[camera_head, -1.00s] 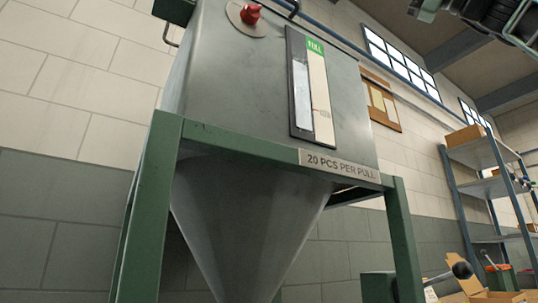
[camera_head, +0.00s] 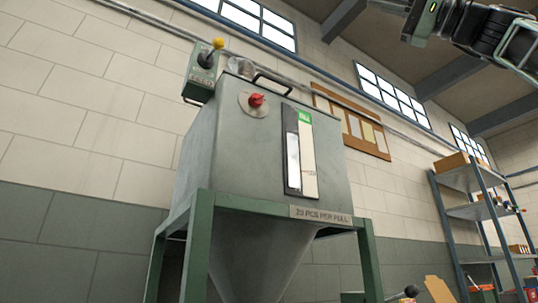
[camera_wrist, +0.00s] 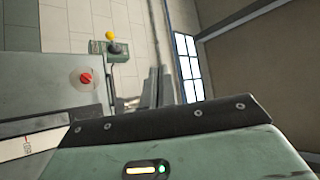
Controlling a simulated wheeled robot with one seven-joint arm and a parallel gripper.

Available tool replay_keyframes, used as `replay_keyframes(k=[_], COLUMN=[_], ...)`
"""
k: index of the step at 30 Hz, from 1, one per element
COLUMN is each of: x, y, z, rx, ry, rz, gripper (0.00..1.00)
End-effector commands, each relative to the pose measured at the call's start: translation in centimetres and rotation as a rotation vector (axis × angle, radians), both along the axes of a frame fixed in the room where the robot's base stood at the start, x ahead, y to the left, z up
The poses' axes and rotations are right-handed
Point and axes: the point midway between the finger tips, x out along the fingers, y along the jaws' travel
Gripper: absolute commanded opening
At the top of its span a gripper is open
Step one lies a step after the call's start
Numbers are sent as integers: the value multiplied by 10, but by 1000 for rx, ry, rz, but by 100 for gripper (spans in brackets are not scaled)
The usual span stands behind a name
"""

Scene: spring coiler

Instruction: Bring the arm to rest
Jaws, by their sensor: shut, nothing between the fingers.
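My gripper (camera_head: 388,6) is at the top right edge of the head view, raised high with my arm reaching in from the right. Its fingers are partly cut off by the frame edge. In the wrist view the green gripper housing fills the bottom, and the gripper's dark fingers (camera_wrist: 158,90) show just beyond it. The gripper is shut and empty. It appears apart from the grey hopper (camera_head: 225,150), which stands on a green frame. The hopper has a red knob (camera_head: 256,100), a level gauge (camera_head: 300,155) and a "20 PCS PER PULL" plate (camera_head: 320,215).
A green control box with a yellow-tipped lever (camera_head: 202,70) is mounted at the hopper's upper left; it also shows in the wrist view (camera_wrist: 112,48). A shelf rack (camera_head: 470,212) stands at the right. A notice board (camera_head: 350,128) hangs on the wall. Open air surrounds my gripper.

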Motion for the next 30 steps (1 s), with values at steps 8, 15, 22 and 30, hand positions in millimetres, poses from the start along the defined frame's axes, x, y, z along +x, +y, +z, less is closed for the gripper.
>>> replay_keyframes(k=[8,15,22,30], x=[41,91,153,196], y=[25,64,128,213], z=[-16,-48,-124,-295], rx=[-43,-124,-292,-654], ry=[78,176,312,447], rz=[-28,-71,-139,-222], gripper=[0,0,0,0])
